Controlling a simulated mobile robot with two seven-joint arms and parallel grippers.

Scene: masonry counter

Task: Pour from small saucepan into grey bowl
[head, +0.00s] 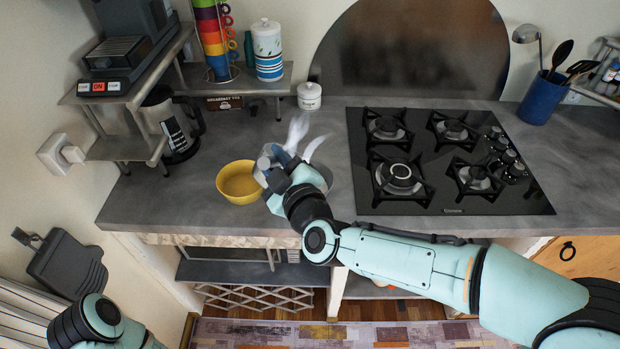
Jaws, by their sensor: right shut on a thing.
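My right gripper (278,168) is low over the counter, just right of a yellow bowl (239,182). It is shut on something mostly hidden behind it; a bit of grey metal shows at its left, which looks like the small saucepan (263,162). Whether the pan is tilted cannot be told. A pale grey rim (325,172) shows just right of the gripper; it may be the grey bowl, largely covered by my wrist. Two pale curved shapes (297,131) stand out beyond the gripper, unclear. My left arm shows at the lower left; its gripper is out of view.
A black gas hob (445,160) fills the counter to the right. A small white jar (309,96) stands behind the gripper. A metal shelf (130,148) with a kettle (172,125) and a coffee machine is at left. The counter's front left (170,205) is clear.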

